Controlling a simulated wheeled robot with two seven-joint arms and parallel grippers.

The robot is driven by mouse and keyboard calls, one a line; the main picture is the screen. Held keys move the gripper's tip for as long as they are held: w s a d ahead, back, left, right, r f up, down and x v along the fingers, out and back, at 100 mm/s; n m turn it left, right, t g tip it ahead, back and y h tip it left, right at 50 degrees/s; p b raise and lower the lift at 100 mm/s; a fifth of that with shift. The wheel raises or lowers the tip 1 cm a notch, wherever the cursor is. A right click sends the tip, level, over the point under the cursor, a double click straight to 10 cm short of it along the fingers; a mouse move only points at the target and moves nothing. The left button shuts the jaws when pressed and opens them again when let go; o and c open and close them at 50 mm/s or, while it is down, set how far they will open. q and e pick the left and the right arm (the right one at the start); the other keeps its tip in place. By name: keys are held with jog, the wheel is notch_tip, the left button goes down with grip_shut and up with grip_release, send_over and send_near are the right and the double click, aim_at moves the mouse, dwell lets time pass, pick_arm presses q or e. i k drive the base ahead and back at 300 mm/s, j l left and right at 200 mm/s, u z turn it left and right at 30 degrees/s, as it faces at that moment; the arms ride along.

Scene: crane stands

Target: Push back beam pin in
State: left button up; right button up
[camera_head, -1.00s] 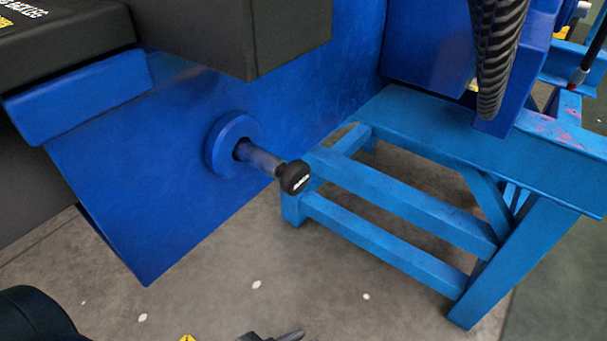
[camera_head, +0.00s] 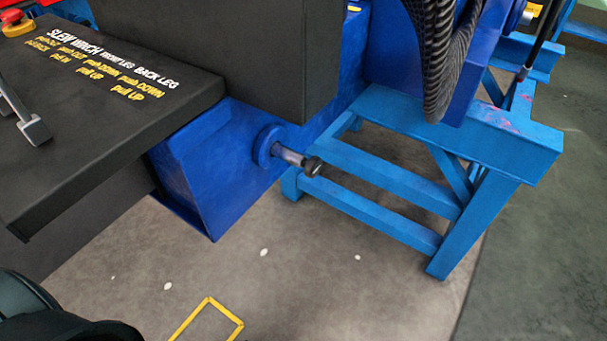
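The back beam pin (camera_head: 288,155) is a grey metal rod with a black round knob (camera_head: 313,166) on its end. It sticks out of a round blue collar (camera_head: 266,146) on the side of the blue beam (camera_head: 205,175). A clear length of rod shows between collar and knob. Nothing touches the pin or knob.
A light-blue stand (camera_head: 380,210) is right of the pin. Black hose (camera_head: 432,60) hangs above it. Grey floor (camera_head: 330,260) in front is open, with a yellow outline (camera_head: 210,305).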

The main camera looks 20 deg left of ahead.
aim_at(312, 166)
jog(key=l+u, duration=0.25)
jog(key=u, duration=0.2)
jog(key=l+u, duration=0.25)
jog(key=u, duration=0.2)
jog(key=l+u, duration=0.15)
jog(key=l, duration=0.35)
jog(key=k+l+u, duration=0.1)
jog(key=l, duration=0.4)
jog(key=l+u, duration=0.15)
jog(key=l, duration=0.35)
jog(key=k+l+u, duration=0.15)
jog(key=l, duration=0.35)
jog(key=k+l, duration=0.1)
jog(key=l, duration=0.35)
jog(key=k+l, duration=0.1)
jog(key=l, duration=0.35)
